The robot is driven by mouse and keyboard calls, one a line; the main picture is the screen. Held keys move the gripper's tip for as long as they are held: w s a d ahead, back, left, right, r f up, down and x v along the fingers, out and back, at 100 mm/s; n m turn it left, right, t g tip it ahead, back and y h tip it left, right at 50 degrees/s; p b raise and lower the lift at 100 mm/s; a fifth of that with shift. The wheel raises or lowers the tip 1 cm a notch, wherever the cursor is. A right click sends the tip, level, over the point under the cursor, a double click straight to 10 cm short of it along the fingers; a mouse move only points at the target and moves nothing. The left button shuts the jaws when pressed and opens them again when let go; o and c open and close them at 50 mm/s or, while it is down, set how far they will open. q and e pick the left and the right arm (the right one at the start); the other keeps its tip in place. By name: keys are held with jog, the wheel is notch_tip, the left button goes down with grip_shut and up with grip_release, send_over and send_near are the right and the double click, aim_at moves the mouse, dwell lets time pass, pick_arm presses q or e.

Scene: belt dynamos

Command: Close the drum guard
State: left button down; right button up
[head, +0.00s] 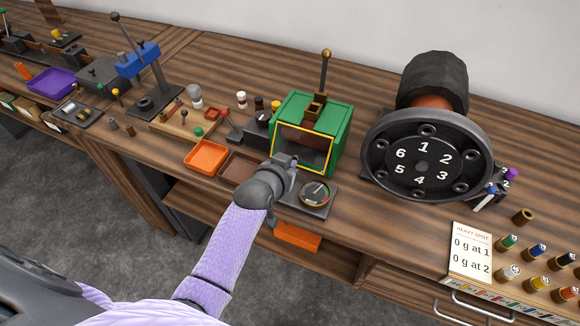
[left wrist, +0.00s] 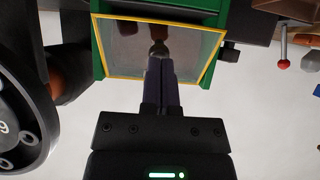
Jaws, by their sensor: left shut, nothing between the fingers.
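The drum guard looks like a clear panel in a yellow frame (head: 328,156) on the front of a green housing (head: 345,128). The yellow-framed panel also fills the upper middle of the left wrist view (left wrist: 195,45). My left gripper (head: 292,161) is at the lower front of the panel, shut and empty. In the left wrist view its closed fingers (left wrist: 160,72) reach over the panel, with a small round knob at their tips. Whether they touch it is unclear. The gripper hides part of the frame's lower edge. I cannot tell whether the guard is fully shut. My right gripper is not in view.
A numbered drum wheel (head: 424,165) stands right of the housing. A round gauge (head: 314,193) sits in front, close to my gripper. An orange tray (head: 206,157) and a brown tray (head: 240,166) lie to the left.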

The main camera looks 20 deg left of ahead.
aim_at(298, 150)
pick_arm(q)
jog(key=shift+w+f, duration=0.1)
jog(key=shift+w, duration=0.2)
jog(key=f+t+b, duration=0.1)
jog(key=f+b, duration=0.1)
jog(key=b, duration=0.1)
jog(key=shift+w+f, duration=0.2)
jog(key=shift+w+f+t+b, duration=0.35)
jog(key=shift+w+f, duration=0.15)
jog(key=shift+w, duration=0.35)
jog(key=shift+r, duration=0.1)
